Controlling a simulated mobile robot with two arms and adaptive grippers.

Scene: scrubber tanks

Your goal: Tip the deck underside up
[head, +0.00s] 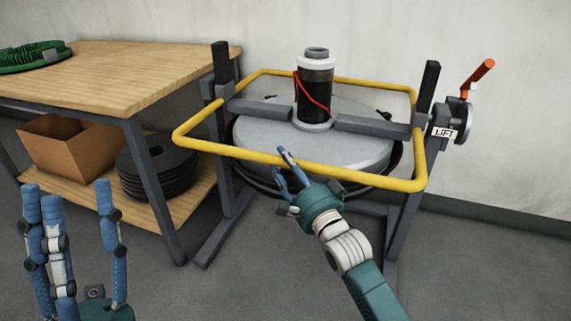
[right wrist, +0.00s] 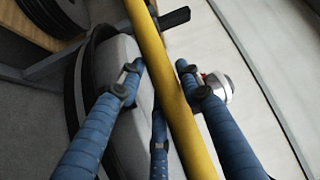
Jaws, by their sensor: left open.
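The deck (head: 250,140) is a grey round disc with a dark rim, lying level in a stand inside a yellow rectangular rail (head: 320,168). A black motor (head: 316,90) with a red wire stands upright on it. My right gripper (head: 286,166) is at the rail's front bar. In the right wrist view, the yellow bar (right wrist: 160,65) runs between its spread blue fingers, with a gap beside the left finger; contact is unclear. My left gripper (head: 75,205) is open and empty at the lower left, away from the stand. The deck's underside is hidden.
A crank with an orange handle (head: 478,78) and a LIFT label (head: 445,132) is on the stand's right post. A wooden bench (head: 120,75) stands at left, with a cardboard box (head: 75,155) and black discs (head: 160,170) on its lower shelf. The wall is close behind.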

